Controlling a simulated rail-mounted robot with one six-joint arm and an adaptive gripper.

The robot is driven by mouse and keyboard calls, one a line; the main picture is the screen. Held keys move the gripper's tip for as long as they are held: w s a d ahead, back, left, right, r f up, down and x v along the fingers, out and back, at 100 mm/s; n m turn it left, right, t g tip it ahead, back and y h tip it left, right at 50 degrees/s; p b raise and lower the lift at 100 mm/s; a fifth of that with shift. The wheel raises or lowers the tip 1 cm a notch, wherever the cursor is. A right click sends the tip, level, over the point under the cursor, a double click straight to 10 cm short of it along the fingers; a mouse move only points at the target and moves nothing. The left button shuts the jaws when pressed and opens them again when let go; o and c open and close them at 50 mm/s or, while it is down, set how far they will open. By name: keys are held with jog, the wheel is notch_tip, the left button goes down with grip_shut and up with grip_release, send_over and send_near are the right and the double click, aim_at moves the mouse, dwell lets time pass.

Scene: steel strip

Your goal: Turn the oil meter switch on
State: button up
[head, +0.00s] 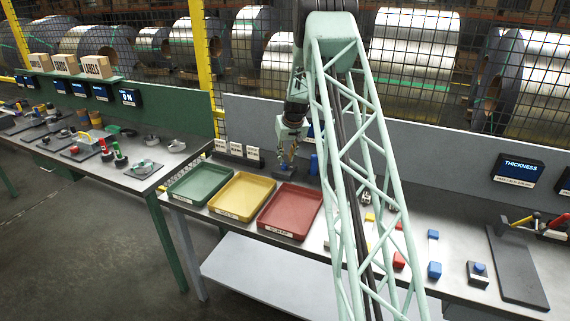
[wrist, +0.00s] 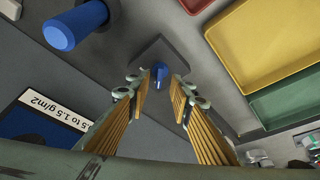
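A small blue switch knob (wrist: 158,72) stands on a dark base plate (wrist: 165,52) in the wrist view. I take it for the oil meter switch. In the head view the base (head: 284,171) sits behind the red tray, and my gripper hides the knob. My gripper (wrist: 160,82) is open, with one finger on each side of the knob; it also shows in the head view (head: 287,163), pointing down over the base. I cannot tell whether the fingers touch the knob. A display panel (wrist: 45,125) reading "to 1.5 g/m2" is partly visible at lower left of the wrist view.
A blue cylinder (head: 314,164) stands right of the base, close to my gripper. Red (head: 288,232), yellow (head: 240,213) and green (head: 200,197) trays lie in front and left. Label blocks (head: 236,151) stand behind. My arm covers part of the bench's middle.

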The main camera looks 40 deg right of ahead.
aim_at(285, 164)
jog(key=shift+x, duration=2.35)
jog(key=shift+c, duration=0.2)
grip_shut()
